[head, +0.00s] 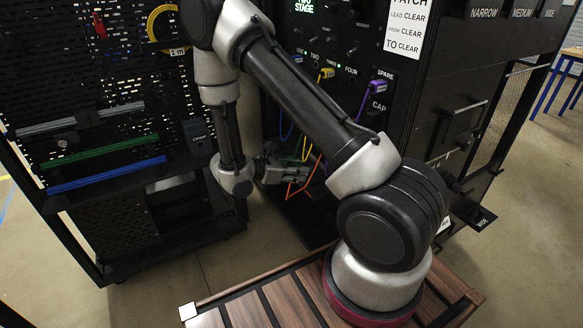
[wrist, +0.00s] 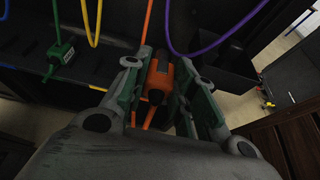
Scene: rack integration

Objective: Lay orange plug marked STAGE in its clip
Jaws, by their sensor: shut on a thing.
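In the wrist view an orange plug (wrist: 160,76) with an orange cable sits between the two fingers of my gripper (wrist: 158,88). My gripper is shut on it. Any marking on the plug is too small to read. In the head view my gripper (head: 283,168) is low in front of the rack, with orange cable (head: 303,187) hanging by it; the plug itself cannot be made out there. I cannot pick out the STAGE clip in either view.
A green plug (wrist: 61,55) rests on a dark ledge left of my gripper in the wrist view. Yellow and purple cables hang close by. The rack panel (head: 345,75) holds yellow and purple plugs. A perforated tool board (head: 85,60) stands at left.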

